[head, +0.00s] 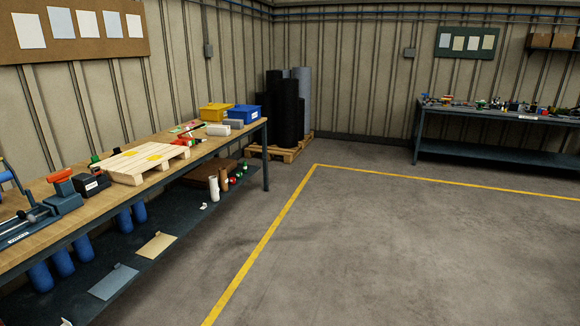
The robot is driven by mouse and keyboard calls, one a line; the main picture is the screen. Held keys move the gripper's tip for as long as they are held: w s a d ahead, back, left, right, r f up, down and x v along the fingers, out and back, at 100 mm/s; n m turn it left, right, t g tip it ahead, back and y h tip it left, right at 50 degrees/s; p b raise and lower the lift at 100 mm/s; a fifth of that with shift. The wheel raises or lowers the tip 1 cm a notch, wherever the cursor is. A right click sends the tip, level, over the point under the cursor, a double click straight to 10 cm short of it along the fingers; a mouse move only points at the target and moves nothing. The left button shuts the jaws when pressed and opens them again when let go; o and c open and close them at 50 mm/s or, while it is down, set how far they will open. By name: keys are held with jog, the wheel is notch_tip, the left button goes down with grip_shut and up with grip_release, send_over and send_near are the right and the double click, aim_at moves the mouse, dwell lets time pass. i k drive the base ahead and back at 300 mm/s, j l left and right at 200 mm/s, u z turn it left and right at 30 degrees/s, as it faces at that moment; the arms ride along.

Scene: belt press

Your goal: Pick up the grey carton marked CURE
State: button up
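I cannot make out a carton with a readable CURE mark. Two small grey or pale boxes sit near the far end of the left workbench (225,160) in the head view: a greyer one (218,130) and a paler one (234,124) beside it. They are in front of the yellow and blue bins, and any lettering on them is too small to read. My gripper is not in view.
A yellow bin (215,112) and a blue bin (244,113) stand behind the boxes. A wooden pallet-like piece (140,163) lies nearer on the bench. Dark rolls (285,108) stand beyond it. A cluttered bench (490,140) is at right; the floor between is clear.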

aim_at(237, 124)
jog(key=i+l+z, duration=0.1)
jog(key=i+z, duration=0.15)
jog(key=i, duration=0.65)
jog(key=i+j+z, duration=0.1)
jog(key=i+z, duration=0.2)
jog(key=i, duration=2.4)
jog(key=i+u, duration=0.3)
jog(key=i, duration=0.6)
jog(key=i+l+u, duration=0.15)
jog(key=i+u, duration=0.15)
jog(key=i, duration=0.6)
jog(key=i+u, duration=0.25)
jog(key=i, duration=1.65)
jog(key=i+z, duration=0.15)
jog(key=i, duration=3.75)
jog(key=i+u, duration=0.75)
jog(key=i+l+u, duration=0.2)
jog(key=u, duration=0.15)
jog(key=i+u, duration=0.1)
jog(key=u, duration=1.9)
